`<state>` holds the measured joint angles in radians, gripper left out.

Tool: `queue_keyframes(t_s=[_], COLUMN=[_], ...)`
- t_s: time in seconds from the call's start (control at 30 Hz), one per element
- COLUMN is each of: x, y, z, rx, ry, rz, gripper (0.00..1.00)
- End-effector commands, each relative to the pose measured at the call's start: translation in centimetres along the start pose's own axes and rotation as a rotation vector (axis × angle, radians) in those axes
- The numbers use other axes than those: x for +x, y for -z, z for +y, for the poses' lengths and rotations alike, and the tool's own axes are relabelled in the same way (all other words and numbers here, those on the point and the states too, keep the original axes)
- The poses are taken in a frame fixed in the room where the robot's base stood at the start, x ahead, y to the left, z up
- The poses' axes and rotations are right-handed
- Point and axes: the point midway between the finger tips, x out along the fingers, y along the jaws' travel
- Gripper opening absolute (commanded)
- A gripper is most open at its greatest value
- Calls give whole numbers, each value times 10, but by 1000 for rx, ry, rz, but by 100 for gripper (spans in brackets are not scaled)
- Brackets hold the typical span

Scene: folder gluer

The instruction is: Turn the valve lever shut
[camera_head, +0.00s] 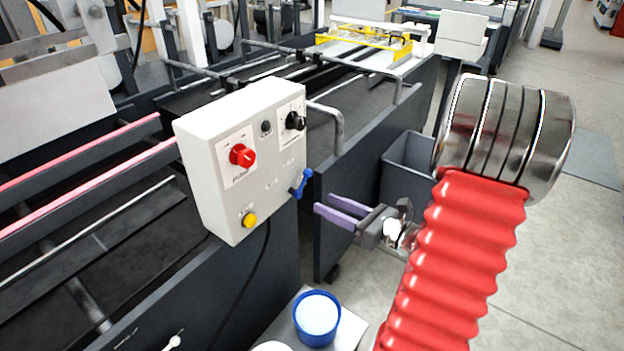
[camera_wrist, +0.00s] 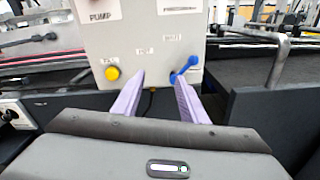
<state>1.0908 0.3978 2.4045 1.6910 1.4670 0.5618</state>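The blue valve lever (camera_head: 300,183) is at the lower right of the front of a white control box (camera_head: 255,190). It slants, with one end up and to the right and the other down and to the left. In the wrist view the lever (camera_wrist: 184,69) shows beside the tip of the right finger. My gripper (camera_head: 325,201) is just in front of the box, a little right of and below the lever. Its two purple fingers are apart with nothing between them; they also show in the wrist view (camera_wrist: 160,77). Whether a finger touches the lever cannot be told.
The box also carries a red knob (camera_head: 242,155), a black knob (camera_head: 295,121) and a yellow button (camera_head: 249,220). A bent grey rail (camera_head: 335,125) stands right of it. A blue-rimmed tub (camera_head: 317,318) stands below, and a grey bin (camera_head: 408,160) behind my gripper.

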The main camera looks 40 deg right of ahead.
Motion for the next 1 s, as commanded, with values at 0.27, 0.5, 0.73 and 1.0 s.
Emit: queue_keyframes(t_s=[0.27, 0.5, 0.73, 1.0], x=[-31, -31, -26, -2], y=[4, 4, 4, 2], z=[-51, -51, -51, -54], rx=[127, 126, 125, 125], ry=[158, 158, 156, 154], rz=[-107, -108, -106, -106], gripper=[39, 39, 39, 39])
